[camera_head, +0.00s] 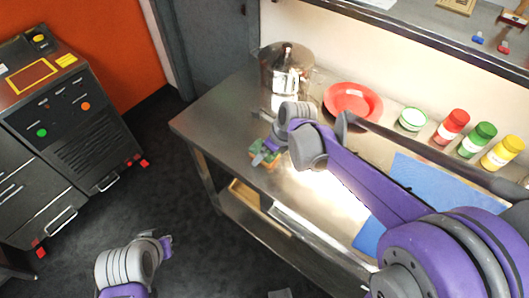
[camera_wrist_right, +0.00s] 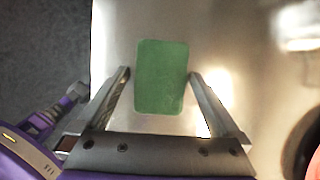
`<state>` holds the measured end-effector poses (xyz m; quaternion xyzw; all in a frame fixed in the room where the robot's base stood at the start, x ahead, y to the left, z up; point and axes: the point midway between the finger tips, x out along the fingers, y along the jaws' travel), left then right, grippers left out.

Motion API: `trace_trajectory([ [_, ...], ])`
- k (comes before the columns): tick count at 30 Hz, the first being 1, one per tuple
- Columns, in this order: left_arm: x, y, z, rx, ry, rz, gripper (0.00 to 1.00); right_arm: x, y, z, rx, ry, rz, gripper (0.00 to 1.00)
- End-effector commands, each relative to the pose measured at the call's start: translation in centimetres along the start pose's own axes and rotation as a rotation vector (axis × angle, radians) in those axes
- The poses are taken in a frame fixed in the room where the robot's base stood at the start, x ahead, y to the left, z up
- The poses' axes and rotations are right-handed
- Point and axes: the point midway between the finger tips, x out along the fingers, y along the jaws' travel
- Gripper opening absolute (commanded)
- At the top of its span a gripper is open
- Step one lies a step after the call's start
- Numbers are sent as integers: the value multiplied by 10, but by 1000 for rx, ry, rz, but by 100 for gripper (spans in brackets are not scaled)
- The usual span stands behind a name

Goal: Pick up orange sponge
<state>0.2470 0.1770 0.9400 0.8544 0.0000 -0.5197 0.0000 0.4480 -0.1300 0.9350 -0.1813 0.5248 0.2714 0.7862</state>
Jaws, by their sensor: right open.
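The sponge (camera_wrist_right: 161,77) shows a flat green top face in the right wrist view. In the head view it is a small green block with a little orange-brown at its edge, near the left front edge of the steel table (camera_head: 220,112). My right gripper (camera_wrist_right: 159,74) is open, pointing down, with one finger on each side of the sponge and a narrow gap on both sides. In the head view my right gripper (camera_head: 266,152) partly covers the sponge. My left arm's wrist is at the lower left of the head view, over the floor; its fingers cannot be made out.
A steel pot (camera_head: 287,68) stands behind the sponge, and a red plate (camera_head: 352,101) lies to its right. A dark cabinet (camera_head: 70,135) stands at left, across open floor.

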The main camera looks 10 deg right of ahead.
Motion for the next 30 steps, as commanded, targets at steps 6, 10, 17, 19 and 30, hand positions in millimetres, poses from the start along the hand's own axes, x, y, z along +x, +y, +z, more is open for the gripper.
trace_trajectory([
  [6,0,0,0,0,0,0,0,0,0,0,0,0,0,73],
  [10,0,0,0,0,0,0,0,0,0,0,0,0,0,50],
  [17,0,0,0,0,0,0,0,0,0,0,0,0,0,11],
  [19,0,0,0,0,0,0,0,0,0,0,0,0,0,11],
  [30,-2,0,-2,0,2,0,0,-26,0,10,0,0,0,11],
])
